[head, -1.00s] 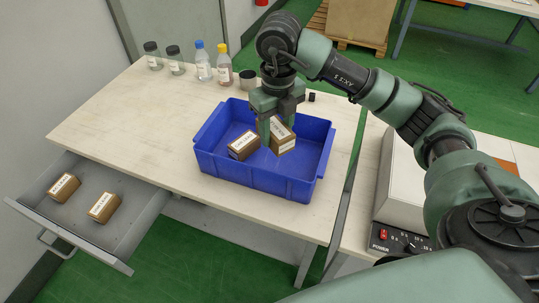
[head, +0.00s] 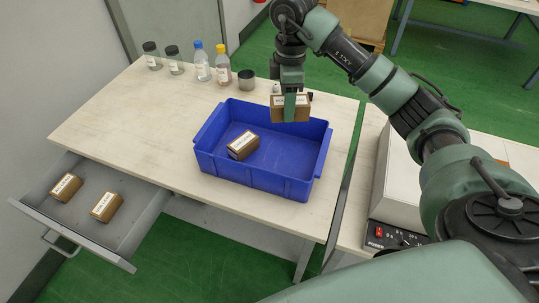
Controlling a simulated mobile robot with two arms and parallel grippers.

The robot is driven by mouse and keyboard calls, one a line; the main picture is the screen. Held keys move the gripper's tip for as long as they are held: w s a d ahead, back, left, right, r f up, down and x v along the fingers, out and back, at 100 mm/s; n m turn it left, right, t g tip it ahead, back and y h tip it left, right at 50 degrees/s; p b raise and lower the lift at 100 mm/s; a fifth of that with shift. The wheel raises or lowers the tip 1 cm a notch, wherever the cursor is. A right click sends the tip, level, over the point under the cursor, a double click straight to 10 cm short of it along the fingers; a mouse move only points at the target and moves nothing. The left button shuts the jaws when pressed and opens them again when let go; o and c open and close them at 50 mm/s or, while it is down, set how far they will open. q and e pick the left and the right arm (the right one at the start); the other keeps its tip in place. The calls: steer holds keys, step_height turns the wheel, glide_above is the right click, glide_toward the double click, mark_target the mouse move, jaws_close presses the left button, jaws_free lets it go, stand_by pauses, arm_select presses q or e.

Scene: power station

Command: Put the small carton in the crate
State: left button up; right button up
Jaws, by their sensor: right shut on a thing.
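My right gripper (head: 290,97) is shut on a small brown carton (head: 303,110) with a white label. It holds this carton above the back right part of the blue crate (head: 255,182). A second small carton (head: 242,146) lies inside the crate, left of its middle. Two more small cartons, one at the left (head: 66,186) and one nearer (head: 106,206), lie in the open drawer (head: 152,213). My left gripper does not show.
The crate stands on a pale wooden table (head: 130,120). Several lidded jars and bottles (head: 202,62) and a dark cup (head: 246,80) stand along the back edge. A power unit (head: 395,237) is on the right bench. The table's left part is clear.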

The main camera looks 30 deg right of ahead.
step_height(320, 180, down, 5)
steer(key=shift+s+a+r+b, duration=0.15)
steer(key=shift+r+b, duration=0.05)
steer(key=shift+b, duration=0.3)
steer(key=p, duration=0.1)
glide_above(284, 163)
step_height(284, 163, down, 10)
steer(key=shift+f, duration=0.15)
step_height(284, 163, down, 4)
steer(key=shift+f, duration=0.35)
steer(key=shift+f, duration=0.1)
steer(key=o, duration=1.5)
steer(key=shift+c, duration=0.2)
